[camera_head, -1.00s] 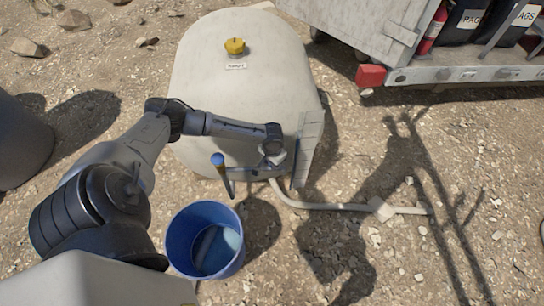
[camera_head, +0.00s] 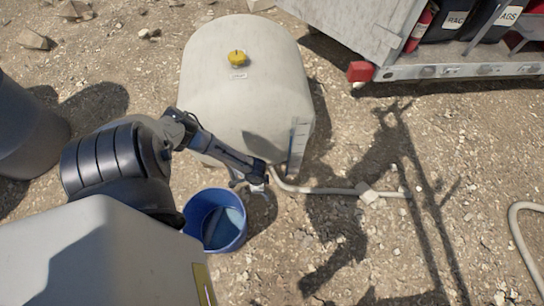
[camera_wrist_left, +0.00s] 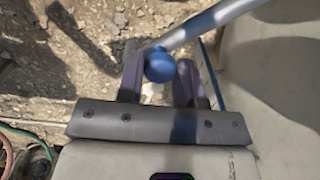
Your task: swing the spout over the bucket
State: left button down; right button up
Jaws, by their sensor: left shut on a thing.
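The blue bucket (camera_head: 237,241) stands on the ground in front of the pale tank (camera_head: 250,95) in the head view, with bluish liquid inside. My left gripper (camera_head: 249,184) is low at the tank's front, just behind and right of the bucket rim. In the left wrist view the spout (camera_wrist_left: 206,22) is a grey-blue pipe with a rounded blue end, and that end lies between the fingers of my left gripper (camera_wrist_left: 160,85). The gripper is shut on the spout. My arm hides most of the spout in the head view. My right gripper is not in view.
A pale hose (camera_head: 330,190) runs right from the tank's foot along the gravel. A level board (camera_head: 298,145) stands at the tank's front right. A trailer (camera_head: 455,72) with bins is at the upper right. A dark round container (camera_head: 25,130) stands at the left.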

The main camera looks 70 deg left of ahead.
pick_arm(q)
jog(key=s+a+m+p, duration=0.1)
jog(key=s+m+p, duration=0.4)
jog(key=s+m, duration=0.7)
jog(key=shift+s+m, duration=0.4)
jog(key=shift+s, duration=4.1)
jog(key=shift+a, duration=0.1)
jog(key=c, duration=0.8)
grip_release()
jog(key=shift+s, duration=0.1)
